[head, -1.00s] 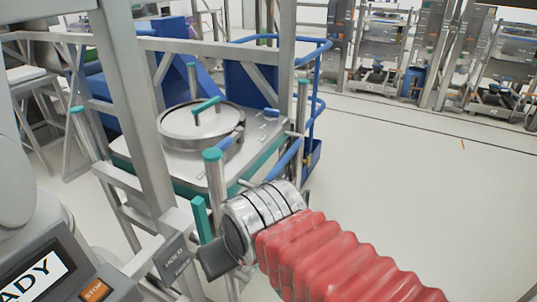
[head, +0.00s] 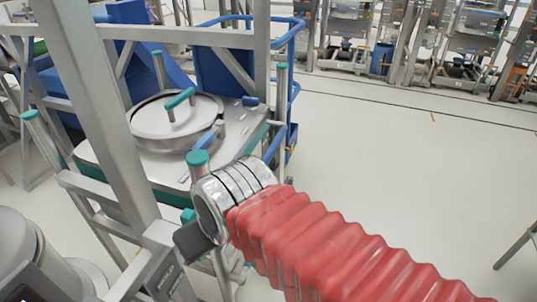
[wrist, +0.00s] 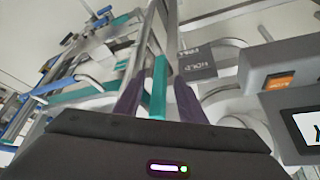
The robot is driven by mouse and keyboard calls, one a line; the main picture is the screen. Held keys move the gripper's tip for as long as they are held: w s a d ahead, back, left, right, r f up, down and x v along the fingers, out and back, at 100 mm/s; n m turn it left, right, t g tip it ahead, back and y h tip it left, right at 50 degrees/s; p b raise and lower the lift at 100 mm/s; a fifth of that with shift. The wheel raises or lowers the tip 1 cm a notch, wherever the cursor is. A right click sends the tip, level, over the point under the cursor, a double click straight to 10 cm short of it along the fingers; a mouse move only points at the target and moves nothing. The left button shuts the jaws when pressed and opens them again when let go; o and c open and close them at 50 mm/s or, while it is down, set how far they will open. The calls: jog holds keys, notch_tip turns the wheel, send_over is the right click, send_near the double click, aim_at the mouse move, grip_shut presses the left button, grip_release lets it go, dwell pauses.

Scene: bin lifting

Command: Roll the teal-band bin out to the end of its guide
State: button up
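The teal-band bin (head: 150,162) stands upright at left centre in the head view, inside a grey metal frame. It has a flat steel top, a round lid with a teal handle (head: 180,97) and a teal band around its upper edge. My gripper (wrist: 158,92) is at the frame's near post, below a teal-capped post (head: 197,158). In the wrist view its two dark purple fingers stand either side of an upright teal bar (wrist: 159,85), with narrow gaps visible. In the head view my red-sleeved arm and wrist hide most of the gripper and the bin's lower near side.
The grey frame post (head: 95,110) rises close left of my wrist. A plate marked HOLD (wrist: 197,63) is just beyond the fingers. A blue rail cart (head: 290,60) stands behind the bin. Open floor (head: 400,150) lies to the right.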

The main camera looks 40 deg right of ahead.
jog(key=shift+o, duration=0.3)
jog(key=w+d+f+m+g+h, duration=0.1)
jog(key=d+f, duration=0.4)
jog(key=d, duration=0.4)
jog(key=w+d+f+m+g+h, duration=0.1)
jog(key=d+f, duration=0.5)
jog(key=d, duration=0.3)
jog(key=shift+w+d+f+h, duration=0.15)
jog(key=shift+w+d+h, duration=0.15)
jog(key=shift+d+h, duration=0.1)
jog(key=w+d+f+n+t+h, duration=0.1)
jog(key=d+f+n, duration=0.1)
jog(key=d+f, duration=0.35)
jog(key=w+d+f+n+t+h, duration=0.1)
jog(key=d+f+n, duration=0.15)
jog(key=d, duration=0.65)
jog(key=w+d+f+n+t, duration=0.1)
jog(key=w+d+n+t, duration=0.3)
jog(key=n, duration=0.2)
jog(key=w+a+r+n+t, duration=0.2)
jog(key=w+r+n+t, duration=0.3)
jog(key=r+n, duration=0.3)
jog(key=shift+a+t, duration=0.3)
jog(key=shift+t, duration=0.3)
jog(key=shift+w+r, duration=0.1)
